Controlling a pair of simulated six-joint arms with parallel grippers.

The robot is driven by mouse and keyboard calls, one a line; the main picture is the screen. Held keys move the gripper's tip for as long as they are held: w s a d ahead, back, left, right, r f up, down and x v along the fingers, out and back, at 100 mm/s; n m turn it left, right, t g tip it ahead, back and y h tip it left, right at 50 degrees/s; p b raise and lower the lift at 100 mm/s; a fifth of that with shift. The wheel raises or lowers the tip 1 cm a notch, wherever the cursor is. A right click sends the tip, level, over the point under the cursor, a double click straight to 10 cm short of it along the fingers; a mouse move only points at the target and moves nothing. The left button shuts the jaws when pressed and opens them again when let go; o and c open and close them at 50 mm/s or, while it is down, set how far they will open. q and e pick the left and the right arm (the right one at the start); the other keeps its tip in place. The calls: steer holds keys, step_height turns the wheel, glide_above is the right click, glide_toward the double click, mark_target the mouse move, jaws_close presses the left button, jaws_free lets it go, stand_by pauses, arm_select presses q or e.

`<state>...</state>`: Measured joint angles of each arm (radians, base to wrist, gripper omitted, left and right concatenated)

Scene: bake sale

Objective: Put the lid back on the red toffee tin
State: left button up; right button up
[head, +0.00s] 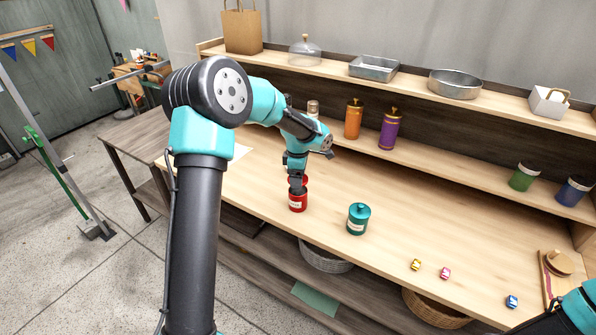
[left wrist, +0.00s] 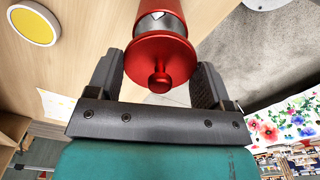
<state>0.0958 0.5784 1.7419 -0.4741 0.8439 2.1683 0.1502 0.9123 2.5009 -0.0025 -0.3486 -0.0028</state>
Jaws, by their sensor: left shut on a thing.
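The red toffee tin (head: 297,203) stands upright on the table, left of the teal tin, with a pale label on its side. My left gripper (head: 297,184) points down right at its top. In the left wrist view the red lid (left wrist: 160,62) with its round knob lies between the two dark fingers of my left gripper (left wrist: 157,70), which is shut on it. The tin's body shows just beyond the lid, in line with it. I cannot tell whether the lid is fully seated. My right gripper is out of view.
A teal lidded tin (head: 358,219) stands close by on the right. Small wrapped sweets (head: 445,273) lie further right. Orange (head: 353,119) and purple (head: 390,130) canisters stand on the shelf behind. Green (head: 523,177) and blue (head: 574,191) tins are at the right.

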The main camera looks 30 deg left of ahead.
arm_select(q)
steer(key=shift+f, duration=1.6)
steer(key=shift+f, duration=0.2)
stand_by(0.9)
steer(key=o, duration=1)
steer(key=shift+r, duration=0.1)
steer(key=shift+r, duration=3.4)
